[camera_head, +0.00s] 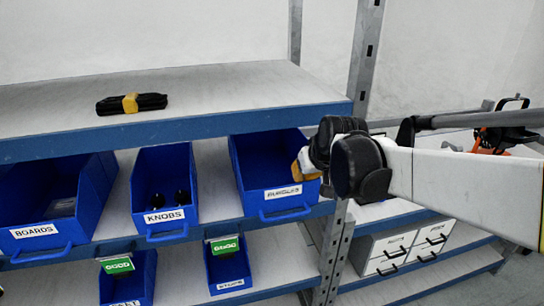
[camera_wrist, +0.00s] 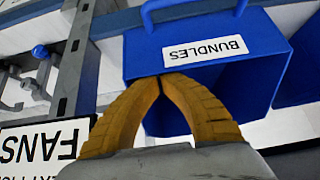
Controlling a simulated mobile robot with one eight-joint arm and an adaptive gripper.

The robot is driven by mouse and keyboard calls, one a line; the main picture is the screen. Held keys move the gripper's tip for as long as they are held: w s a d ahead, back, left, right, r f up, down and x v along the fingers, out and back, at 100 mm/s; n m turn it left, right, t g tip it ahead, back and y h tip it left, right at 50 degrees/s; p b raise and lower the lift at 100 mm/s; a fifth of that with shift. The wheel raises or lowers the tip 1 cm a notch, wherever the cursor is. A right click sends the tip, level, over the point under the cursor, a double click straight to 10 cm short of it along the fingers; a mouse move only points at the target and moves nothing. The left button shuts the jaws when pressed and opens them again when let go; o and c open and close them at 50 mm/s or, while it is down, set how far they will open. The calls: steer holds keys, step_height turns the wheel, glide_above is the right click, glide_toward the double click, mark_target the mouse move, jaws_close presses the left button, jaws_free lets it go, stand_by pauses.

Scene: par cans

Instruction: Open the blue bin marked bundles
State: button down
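The blue bin marked bundles (camera_head: 252,163) sits on the middle shelf, its front and handle (camera_head: 287,214) at the shelf edge. In the wrist view the bin (camera_wrist: 145,50) appears upside down, with its white label (camera_wrist: 210,50) and its handle (camera_wrist: 194,8) at the picture's top edge. My gripper (camera_head: 303,163) is at the bin's right front corner in the head view. In the wrist view my gripper (camera_wrist: 160,78) has its yellow fingertips together, over the bin's front beside the label. Nothing shows between them, and the handle is apart from them. I cannot tell whether they touch the bin.
A knobs bin (camera_head: 164,160) and a boards bin (camera_head: 95,185) stand to the left. Smaller bins (camera_head: 228,267) are on the shelf below. A metal post (camera_head: 333,250) stands right of the bundles bin. A black bundle (camera_head: 150,102) lies on top. White drawers (camera_head: 410,246) are right.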

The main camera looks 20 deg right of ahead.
steer(key=shift+s, duration=0.1)
steer(key=s+p, duration=0.8)
steer(key=s, duration=0.8)
steer(key=shift+s+p, duration=0.3)
steer(key=shift+s, duration=0.05)
steer(key=shift+w, duration=0.15)
step_height(320, 180, up, 8)
steer(key=s+p, duration=0.2)
steer(key=p, duration=0.2)
steer(key=shift+s, duration=0.25)
steer(key=shift+f, duration=0.15)
